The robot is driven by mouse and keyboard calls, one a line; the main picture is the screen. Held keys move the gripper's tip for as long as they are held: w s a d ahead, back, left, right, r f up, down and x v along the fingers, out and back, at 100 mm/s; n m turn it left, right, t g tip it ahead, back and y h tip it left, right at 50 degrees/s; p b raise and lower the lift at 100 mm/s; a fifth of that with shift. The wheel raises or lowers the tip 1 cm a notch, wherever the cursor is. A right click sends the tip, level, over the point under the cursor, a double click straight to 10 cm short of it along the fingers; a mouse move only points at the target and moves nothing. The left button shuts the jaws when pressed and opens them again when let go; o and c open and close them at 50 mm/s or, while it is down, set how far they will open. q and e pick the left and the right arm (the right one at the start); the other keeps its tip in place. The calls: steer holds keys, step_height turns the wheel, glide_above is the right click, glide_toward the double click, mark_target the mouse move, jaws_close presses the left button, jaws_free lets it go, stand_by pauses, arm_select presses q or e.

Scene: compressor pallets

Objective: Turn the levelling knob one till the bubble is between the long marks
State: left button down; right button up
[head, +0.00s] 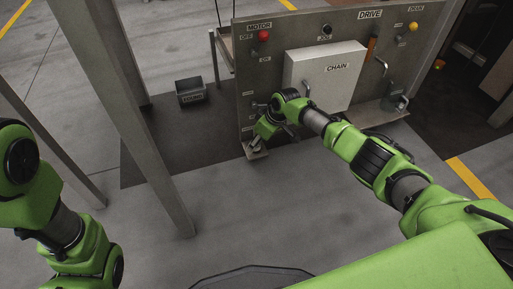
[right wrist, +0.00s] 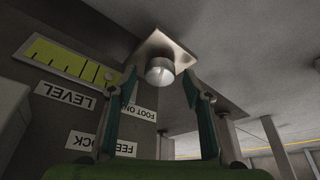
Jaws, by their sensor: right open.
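The levelling knob (right wrist: 160,70), a short pale metal cylinder, sits under a square metal plate (right wrist: 168,48) in the right wrist view. My right gripper (right wrist: 160,86) is open, its two fingertips on either side of the knob's near end; I cannot tell whether they touch it. The yellow-green level vial (right wrist: 66,60) with dark marks is on the panel at upper left, above an upside-down LEVEL label (right wrist: 66,94). In the head view my right gripper (head: 262,136) is low at the panel's left end, and the knob is hidden there. My left gripper is out of frame.
The grey machine panel (head: 275,78) carries a CHAIN cover (head: 335,72), a red MOTOR button (head: 264,35) and a yellow button (head: 413,27). A dark bin (head: 190,92) stands left of it. A grey post (head: 130,110) rises between my left arm and the panel. Floor in front is clear.

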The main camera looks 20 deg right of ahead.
steer(key=shift+w+a+f, duration=0.1)
steer(key=shift+w+f, duration=0.05)
steer(key=shift+f, duration=0.3)
steer(key=c, duration=1.1)
